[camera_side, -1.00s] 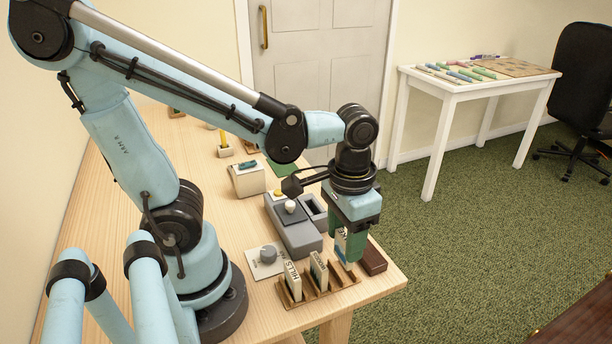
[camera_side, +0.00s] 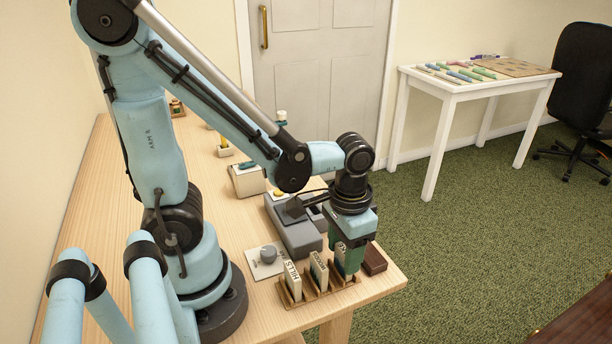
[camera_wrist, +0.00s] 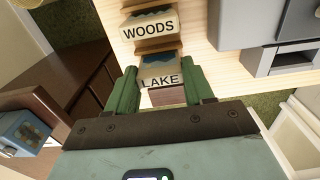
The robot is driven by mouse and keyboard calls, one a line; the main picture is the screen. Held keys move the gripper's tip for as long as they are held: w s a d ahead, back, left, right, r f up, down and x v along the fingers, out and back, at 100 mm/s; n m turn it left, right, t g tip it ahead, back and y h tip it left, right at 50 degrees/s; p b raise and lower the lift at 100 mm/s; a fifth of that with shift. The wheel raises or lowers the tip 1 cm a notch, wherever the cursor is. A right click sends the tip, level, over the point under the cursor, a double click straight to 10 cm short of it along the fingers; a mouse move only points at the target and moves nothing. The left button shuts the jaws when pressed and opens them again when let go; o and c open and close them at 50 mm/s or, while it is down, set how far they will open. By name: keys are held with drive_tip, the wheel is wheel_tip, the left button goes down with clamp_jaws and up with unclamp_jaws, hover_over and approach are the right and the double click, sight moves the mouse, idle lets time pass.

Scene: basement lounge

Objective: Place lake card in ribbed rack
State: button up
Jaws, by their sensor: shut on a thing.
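The lake card (camera_wrist: 160,79), a pale block lettered LAKE, is between the two green fingers of my gripper (camera_wrist: 162,74) in the wrist view. In the side view my gripper (camera_side: 348,258) is shut on the lake card (camera_side: 340,264), low over the right end of the ribbed wooden rack (camera_side: 317,295). The card stands about upright, its lower edge down at the rack's ribs; how deep it sits is hard to tell. The hills card (camera_side: 291,279) and the woods card (camera_side: 318,271) stand in the rack to its left. The woods card also shows in the wrist view (camera_wrist: 150,27).
A dark brown block (camera_side: 374,259) lies just right of the rack. The wooden table's right front corner (camera_side: 388,282) is close and bare.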

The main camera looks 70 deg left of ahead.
sight(344, 251)
drive_tip(key=shift+f, duration=0.15)
drive_tip(key=o, duration=1)
drive_tip(key=shift+r, duration=6.05)
drive_tip(key=shift+w+a+f+t, duration=0.3)
drive_tip(key=shift+w+a+t, duration=0.3)
drive_tip(key=shift+t, duration=0.6)
drive_tip(key=shift+w+a+f+t, duration=0.3)
drive_tip(key=shift+w+a+t, duration=0.25)
drive_tip(key=shift+t, duration=0.65)
drive_tip(key=shift+w+a+f+t, duration=0.3)
drive_tip(key=shift+w+a+t, duration=0.3)
drive_tip(key=shift+t, duration=0.6)
